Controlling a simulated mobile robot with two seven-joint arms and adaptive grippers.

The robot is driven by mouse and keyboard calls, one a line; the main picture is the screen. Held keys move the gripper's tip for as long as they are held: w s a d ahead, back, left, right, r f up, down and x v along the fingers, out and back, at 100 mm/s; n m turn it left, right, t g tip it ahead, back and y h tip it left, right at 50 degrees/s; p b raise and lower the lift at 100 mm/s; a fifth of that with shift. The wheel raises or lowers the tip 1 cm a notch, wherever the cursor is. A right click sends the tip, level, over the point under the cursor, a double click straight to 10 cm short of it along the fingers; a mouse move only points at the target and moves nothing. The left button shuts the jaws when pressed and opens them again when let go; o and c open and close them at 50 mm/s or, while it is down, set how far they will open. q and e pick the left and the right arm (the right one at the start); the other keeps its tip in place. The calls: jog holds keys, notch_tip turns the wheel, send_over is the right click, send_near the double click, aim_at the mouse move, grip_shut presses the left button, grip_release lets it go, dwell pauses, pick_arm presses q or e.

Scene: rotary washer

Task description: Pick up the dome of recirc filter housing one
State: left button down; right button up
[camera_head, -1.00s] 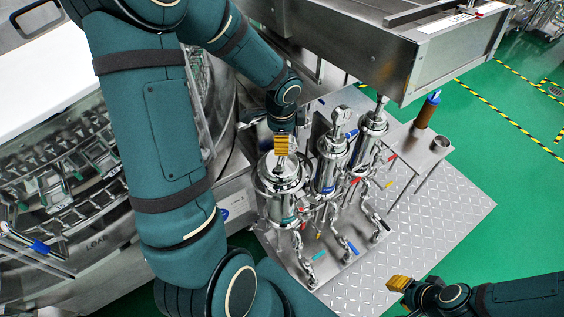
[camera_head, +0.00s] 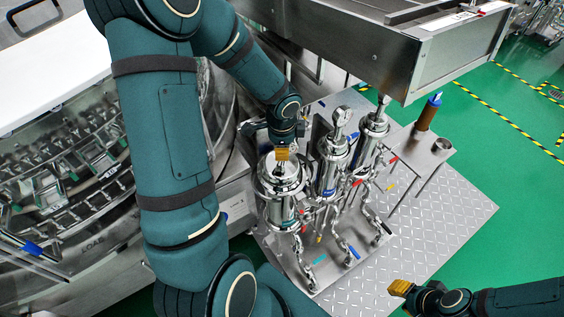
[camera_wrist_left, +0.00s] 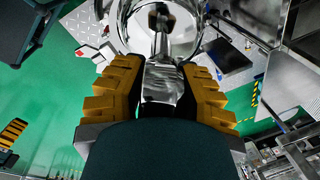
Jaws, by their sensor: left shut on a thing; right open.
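Three polished steel filter housings stand in a row on the skid. The dome (camera_head: 278,172) is the shiny round lid of the leftmost, widest housing (camera_head: 281,208). My left gripper (camera_head: 282,154) comes down from above and is shut on the dome's upright handle. In the left wrist view its yellow fingers (camera_wrist_left: 160,88) sit on both sides of the shiny metal handle, with the round dome (camera_wrist_left: 185,42) beyond. I cannot tell whether the dome is clear of the housing rim. My right gripper (camera_head: 401,287) is open and empty, low at the right.
The middle housing (camera_head: 331,165) and the right housing (camera_head: 371,140) stand close by, with valves and pipes below. A steel side table (camera_head: 420,145) holds a brown cylinder (camera_head: 427,112) and a cup. A steel cabinet (camera_head: 380,50) overhangs behind. Bare tread plate (camera_head: 440,215) lies right.

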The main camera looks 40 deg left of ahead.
pick_arm(q)
notch_tip(320, 180, up, 9)
jog(key=p, duration=0.3)
jog(key=shift+w+r, duration=0.1)
jog(key=shift+r+p, duration=0.15)
jog(key=shift+p, duration=0.4)
jog(key=shift+n+h+p, duration=0.3)
jog(key=shift+n+p, duration=0.05)
jog(key=shift+n, duration=0.05)
jog(key=shift+a+f+n+h+p, duration=0.25)
jog(key=shift+f+n+h+p, duration=0.15)
jog(key=shift+f+n+p, duration=0.25)
jog(key=shift+a+f+n, duration=0.15)
jog(key=shift+f+n, duration=0.2)
jog(key=shift+f, duration=0.15)
jog(key=shift+f+b, duration=1)
jog(key=shift+f, duration=0.4)
jog(key=shift+f+b, duration=1.7)
jog(key=shift+f, duration=0.5)
